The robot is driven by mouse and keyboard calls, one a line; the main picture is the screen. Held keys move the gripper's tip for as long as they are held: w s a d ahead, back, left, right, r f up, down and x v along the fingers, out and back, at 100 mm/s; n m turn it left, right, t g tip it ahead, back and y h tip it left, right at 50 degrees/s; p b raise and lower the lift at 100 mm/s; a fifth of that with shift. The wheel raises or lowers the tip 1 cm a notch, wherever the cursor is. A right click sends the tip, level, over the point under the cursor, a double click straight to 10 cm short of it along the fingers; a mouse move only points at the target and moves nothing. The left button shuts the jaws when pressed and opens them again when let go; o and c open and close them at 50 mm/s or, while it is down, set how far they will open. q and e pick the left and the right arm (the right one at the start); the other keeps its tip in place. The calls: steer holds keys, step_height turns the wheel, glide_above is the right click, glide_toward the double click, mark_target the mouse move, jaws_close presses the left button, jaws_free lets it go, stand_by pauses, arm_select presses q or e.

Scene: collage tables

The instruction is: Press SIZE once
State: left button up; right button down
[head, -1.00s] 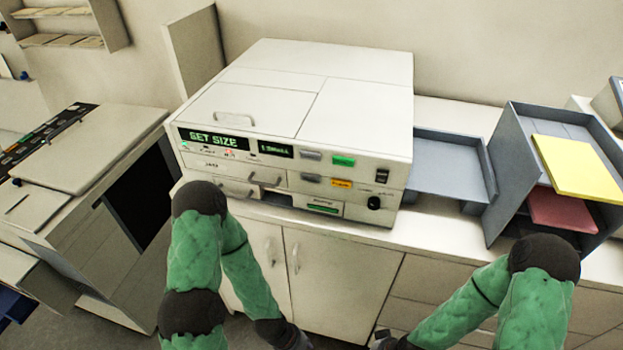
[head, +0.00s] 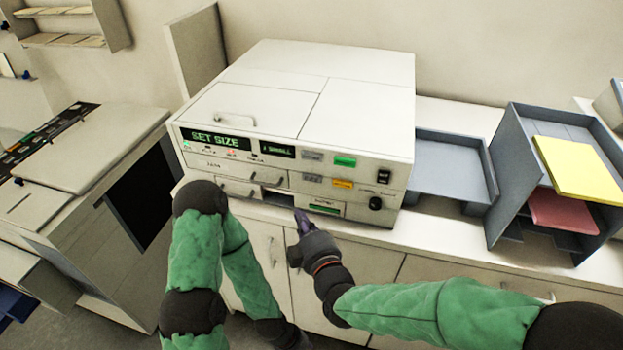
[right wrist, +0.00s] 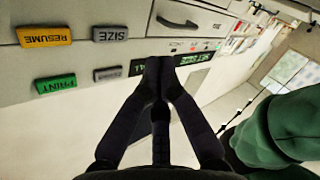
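The white printing machine (head: 360,115) stands on the counter, its lit display (head: 215,140) reading SET SIZE and a smaller one (head: 277,150) reading 1 SMALL. The grey SIZE button (head: 312,178) is on the front panel, left of the yellow RESUME button (head: 342,183). In the right wrist view, upside down, SIZE (right wrist: 110,33) is up and left of my fingers. My right gripper (head: 299,216) is shut and empty, in front of the machine's lower front, below SIZE and apart from it. My left gripper (head: 293,340) is low at the bottom edge, its fingers unclear.
A green PRINT button (head: 345,161) and another grey button (head: 312,155) sit above. A black knob (head: 375,203) is at the lower right. A grey tray (head: 450,165) and a sorter (head: 510,170) with yellow and red sheets stand to the right. A cabinet-like machine (head: 90,150) is left.

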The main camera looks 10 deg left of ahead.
steer(key=shift+s+a+r, duration=0.15)
steer(key=shift+a+r, duration=0.05)
steer(key=shift+r, duration=0.2)
steer(key=shift+s+a+r, duration=0.15)
steer(key=shift+a+r, duration=0.05)
steer(key=shift+r, duration=0.2)
steer(key=b, duration=0.1)
glide_toward(304, 178)
steer(key=w+a, duration=0.2)
steer(key=a, duration=0.1)
steer(key=shift+w+a+f+b, duration=0.1)
steer(key=shift+w+f+b, duration=0.1)
steer(key=shift+w, duration=0.3)
steer(key=shift+w+a+f+b, duration=0.1)
steer(key=shift+w+f+b, duration=0.1)
steer(key=shift+w, duration=0.35)
steer(key=shift+w, duration=0.1)
stand_by(0.4)
steer(key=shift+w+b, duration=0.3)
steer(key=shift+b, duration=0.05)
